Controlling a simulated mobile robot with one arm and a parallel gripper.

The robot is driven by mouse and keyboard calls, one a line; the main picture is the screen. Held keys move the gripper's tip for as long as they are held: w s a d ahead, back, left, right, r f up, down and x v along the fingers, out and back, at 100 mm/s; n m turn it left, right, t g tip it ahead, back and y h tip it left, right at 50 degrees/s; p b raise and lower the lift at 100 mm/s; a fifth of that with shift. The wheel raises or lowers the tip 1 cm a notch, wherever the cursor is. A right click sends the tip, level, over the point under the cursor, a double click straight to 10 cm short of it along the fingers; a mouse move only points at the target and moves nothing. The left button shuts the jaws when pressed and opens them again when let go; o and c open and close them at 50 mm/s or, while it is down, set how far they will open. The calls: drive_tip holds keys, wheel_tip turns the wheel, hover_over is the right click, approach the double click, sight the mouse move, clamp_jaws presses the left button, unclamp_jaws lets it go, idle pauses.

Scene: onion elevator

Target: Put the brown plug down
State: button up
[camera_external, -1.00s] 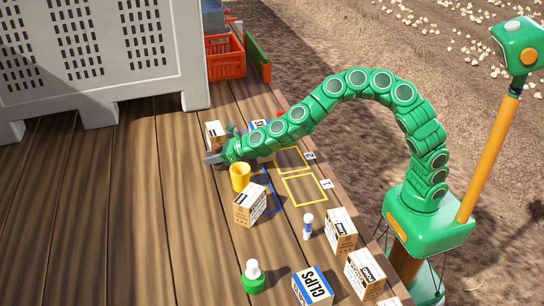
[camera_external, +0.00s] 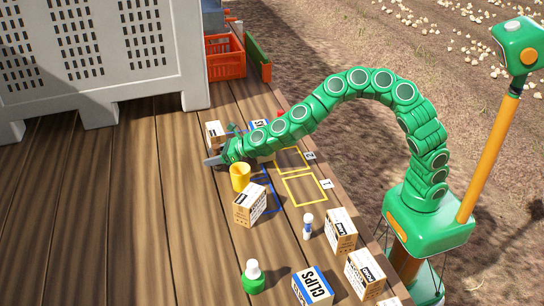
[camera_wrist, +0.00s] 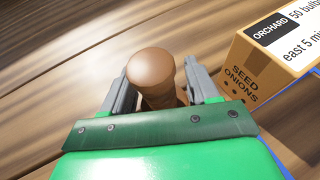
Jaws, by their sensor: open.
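The brown plug (camera_wrist: 152,75) has a rounded top and shows between the two grey fingers of my gripper (camera_wrist: 158,82) in the wrist view. The fingers are open on either side of it. The plug's lower part is hidden by the green gripper body, so I cannot tell how its base meets the boards. In the external view my gripper (camera_external: 212,160) is low over the wooden deck, and I cannot make out the plug there.
A seed onions box (camera_wrist: 275,55) stands close by on the right; it also shows in the external view (camera_external: 214,132). A yellow cup (camera_external: 240,178) and another carton (camera_external: 249,204) are near my gripper. The deck (camera_external: 130,200) to the left is clear.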

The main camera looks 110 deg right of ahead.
sight(219, 146)
drive_tip(key=shift+v, duration=1.25)
wheel_tip(219, 146, up, 6)
drive_tip(key=shift+f, duration=0.15)
drive_tip(key=shift+r, duration=0.65)
drive_tip(key=shift+a, duration=0.1)
